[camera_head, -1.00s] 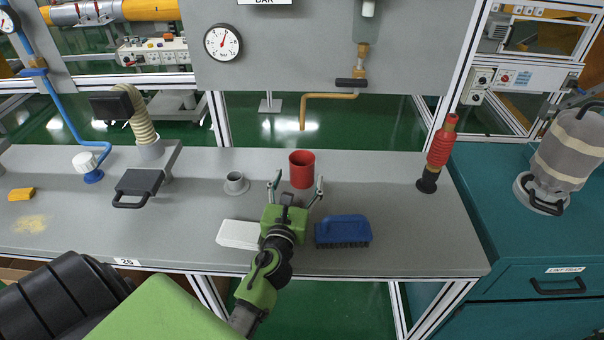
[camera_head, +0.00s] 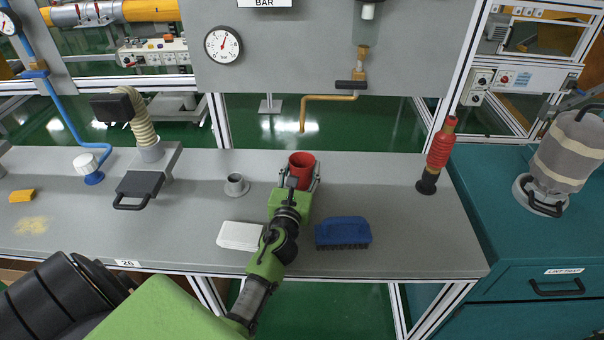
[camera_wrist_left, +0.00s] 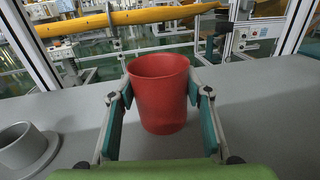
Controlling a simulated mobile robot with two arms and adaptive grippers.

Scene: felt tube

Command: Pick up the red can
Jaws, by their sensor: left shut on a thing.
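The red can (camera_head: 301,160) stands upright on the grey bench, open at the top. My left gripper (camera_head: 303,178) reaches it from the front, with one finger on each side of it. In the left wrist view the can (camera_wrist_left: 160,95) sits between the two teal-padded fingers of the gripper (camera_wrist_left: 160,118), which are shut on it. The can's lower front is hidden by the gripper in the head view. My right gripper is not in view.
A small grey cup-like fitting (camera_head: 236,185) stands left of the can. A white block (camera_head: 239,235) and a blue brush (camera_head: 343,231) lie nearer the front edge. A red and black tool (camera_head: 437,155) stands at the right. A brass pipe (camera_head: 329,98) hangs behind.

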